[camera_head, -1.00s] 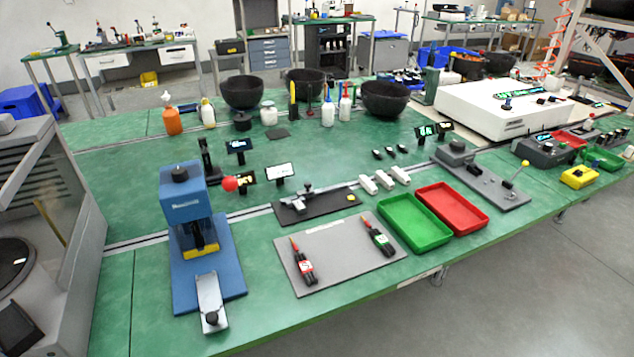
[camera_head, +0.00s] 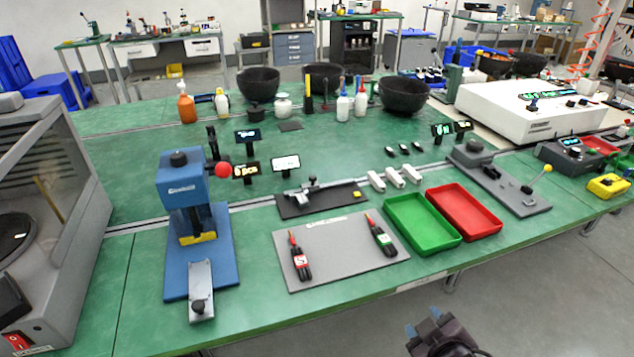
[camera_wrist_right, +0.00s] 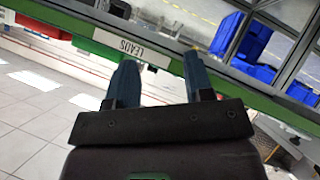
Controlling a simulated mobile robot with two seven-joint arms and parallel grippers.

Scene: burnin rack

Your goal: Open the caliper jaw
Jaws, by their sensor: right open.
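My right gripper (camera_head: 423,327) shows at the bottom of the head view, in front of the bench's front edge and well short of the caliper. In the right wrist view its two blue fingers (camera_wrist_right: 163,82) are apart with nothing between them. My left gripper is not in view.
A blue press (camera_head: 185,190) stands left. Green (camera_head: 456,240) and red (camera_head: 497,228) trays are to the right.

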